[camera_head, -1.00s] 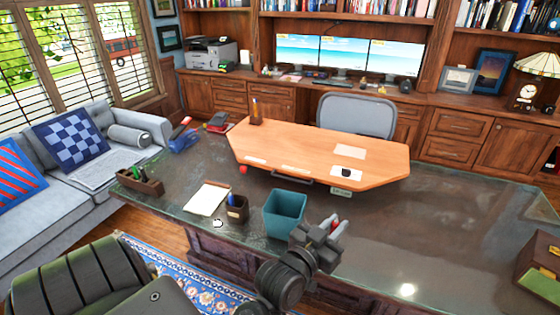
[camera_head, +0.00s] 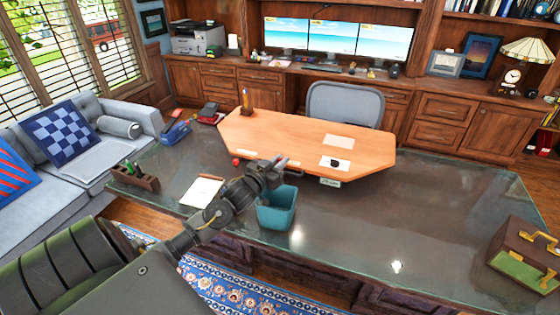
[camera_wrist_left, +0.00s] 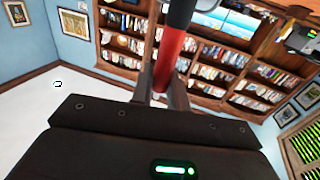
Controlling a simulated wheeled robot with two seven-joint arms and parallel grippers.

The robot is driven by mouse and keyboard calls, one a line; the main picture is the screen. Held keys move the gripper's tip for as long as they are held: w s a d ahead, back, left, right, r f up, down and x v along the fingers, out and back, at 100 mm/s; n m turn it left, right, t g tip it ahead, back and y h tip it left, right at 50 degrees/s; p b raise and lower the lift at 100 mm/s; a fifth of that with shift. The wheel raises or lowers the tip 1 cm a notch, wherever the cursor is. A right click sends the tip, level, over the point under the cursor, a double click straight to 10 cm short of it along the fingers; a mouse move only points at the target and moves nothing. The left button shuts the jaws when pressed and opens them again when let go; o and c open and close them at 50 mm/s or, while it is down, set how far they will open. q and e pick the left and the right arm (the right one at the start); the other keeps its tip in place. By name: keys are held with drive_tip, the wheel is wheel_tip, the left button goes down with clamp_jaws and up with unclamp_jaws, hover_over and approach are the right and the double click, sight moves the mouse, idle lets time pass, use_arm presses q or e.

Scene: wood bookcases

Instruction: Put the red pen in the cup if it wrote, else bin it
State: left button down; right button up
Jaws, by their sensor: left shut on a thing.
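My left gripper (camera_head: 281,164) is shut on the red pen (camera_wrist_left: 176,42), which stands out from between the fingers in the left wrist view. In the head view the gripper is above the teal bin (camera_head: 277,213), near its far rim, with the forearm crossing to the left of it. The bin stands upright on the glass-topped desk, and its inside is mostly hidden. The dark brown cup on the desk is hidden behind my left arm. A white notepad (camera_head: 202,190) lies left of the arm; I cannot make out any mark on it.
A pen tray (camera_head: 134,177) sits at the desk's left end. A raised wooden board (camera_head: 300,140) behind the bin carries a pen holder (camera_head: 247,103) and papers. A brown and green box (camera_head: 522,255) stands at the right. The desk right of the bin is clear.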

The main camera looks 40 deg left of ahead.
use_arm(q)
drive_tip(key=shift+d+f+b, duration=0.1)
drive_tip(key=shift+f+b, duration=0.3)
drive_tip(key=shift+f, duration=0.05)
wheel_tip(320, 180, down, 5)
drive_tip(key=b, duration=0.4)
drive_tip(key=shift+r+b, duration=0.1)
drive_tip(key=shift+b, duration=0.2)
drive_tip(key=shift+f+b, duration=1.15)
drive_tip(key=shift+f, duration=0.95)
drive_tip(key=c, duration=1.3)
unclamp_jaws()
